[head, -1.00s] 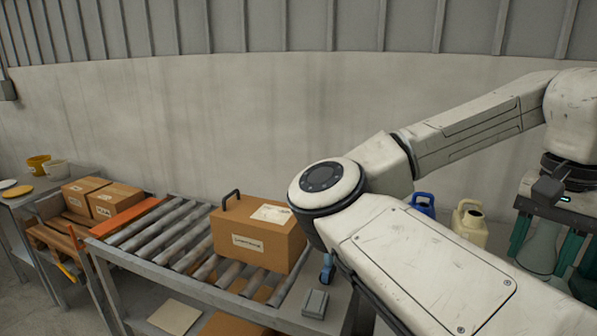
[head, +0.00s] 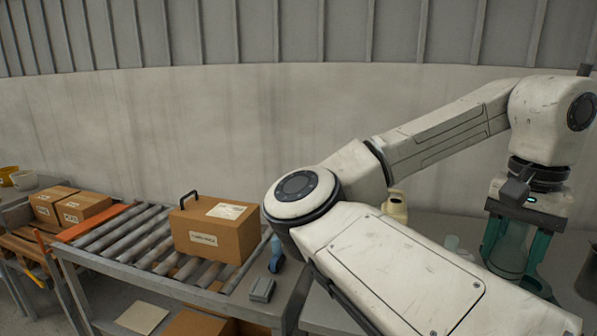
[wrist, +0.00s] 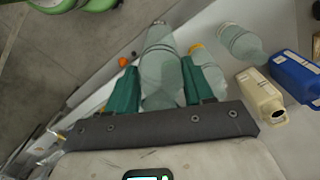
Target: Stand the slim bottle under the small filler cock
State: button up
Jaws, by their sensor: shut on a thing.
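My gripper (head: 512,268), with teal fingers, hangs at the right of the head view. It is shut on a clear, pale green bottle, which I take for the slim bottle (head: 509,250). In the wrist view, this bottle (wrist: 160,65) stretches between the two teal fingers (wrist: 158,90), its narrow end away from the palm. I cannot tell whether it touches anything below. The small filler cock is not recognisable in either view.
Beside the held bottle are an orange-capped bottle (wrist: 200,62), another clear bottle (wrist: 242,42), a cream jug (wrist: 260,95) and a blue jug (wrist: 297,78). A roller conveyor (head: 125,238) carries a cardboard box (head: 215,232) at left. My arm hides part of the bench.

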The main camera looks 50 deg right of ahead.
jog(key=w+a+f+n, duration=0.6)
jog(key=w+a+f, duration=0.3)
jog(key=f, duration=0.5)
jog(key=w+a+f+n, duration=0.6)
jog(key=w+a+f, duration=0.4)
jog(key=f, duration=0.5)
jog(key=w+a+f+n, duration=0.6)
jog(key=w+a+f, duration=0.4)
jog(key=f, duration=0.5)
jog(key=a, duration=0.2)
jog(key=shift+w+a+n, duration=0.2)
jog(key=shift+a+n, duration=0.1)
jog(key=shift+a, duration=0.05)
jog(key=shift+s, duration=0.15)
jog(key=shift+d, duration=0.15)
